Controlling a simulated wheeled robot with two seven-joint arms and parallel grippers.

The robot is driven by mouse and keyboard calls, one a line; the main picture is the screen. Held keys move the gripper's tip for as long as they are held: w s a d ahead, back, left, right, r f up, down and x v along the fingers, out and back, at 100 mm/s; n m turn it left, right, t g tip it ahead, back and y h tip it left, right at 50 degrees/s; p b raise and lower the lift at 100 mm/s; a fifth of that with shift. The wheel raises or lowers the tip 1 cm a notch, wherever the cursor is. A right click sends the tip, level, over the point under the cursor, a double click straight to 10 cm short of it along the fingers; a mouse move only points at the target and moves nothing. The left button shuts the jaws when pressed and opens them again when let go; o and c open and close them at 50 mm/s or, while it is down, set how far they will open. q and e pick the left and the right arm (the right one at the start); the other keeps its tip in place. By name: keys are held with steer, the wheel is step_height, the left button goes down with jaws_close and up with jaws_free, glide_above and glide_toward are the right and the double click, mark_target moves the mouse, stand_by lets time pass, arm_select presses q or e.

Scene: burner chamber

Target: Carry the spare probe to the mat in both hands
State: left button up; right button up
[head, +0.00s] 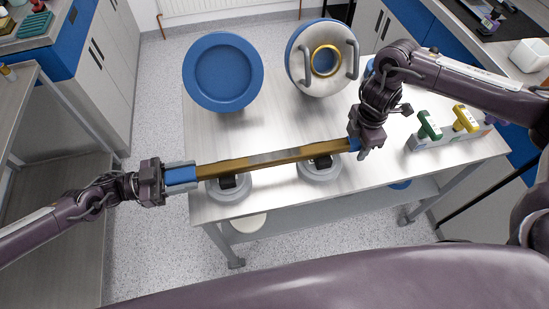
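The spare probe is a long brass-coloured bar (275,157) with a greyer middle part. It spans nearly level between my two hands, above the front of the metal table. My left gripper (181,175) is shut on its left end, where blue shows between the grey fingers. My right gripper (358,145) is shut on its right end, where blue also shows; the arm partly hides this end. Two round grey stands with black tops, a left one (229,191) and a right one (320,170), are under the bar. I cannot tell whether it touches them. I cannot identify the mat with certainty.
On the table (270,125) stand a blue round flange (222,72), a grey flange with handles (305,75), and a block with green (430,125) and yellow (465,119) handles. A green flat item (35,25) lies on the back-left bench. Floor is clear left of the table.

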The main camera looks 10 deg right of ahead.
arm_select(q)
jaws_close()
arm_select(e)
jaws_close()
arm_select(q)
steer(key=shift+w+r, duration=0.1)
steer(key=shift+r, duration=0.1)
arm_select(e)
steer(key=shift+w+r, duration=0.1)
steer(key=shift+r, duration=0.1)
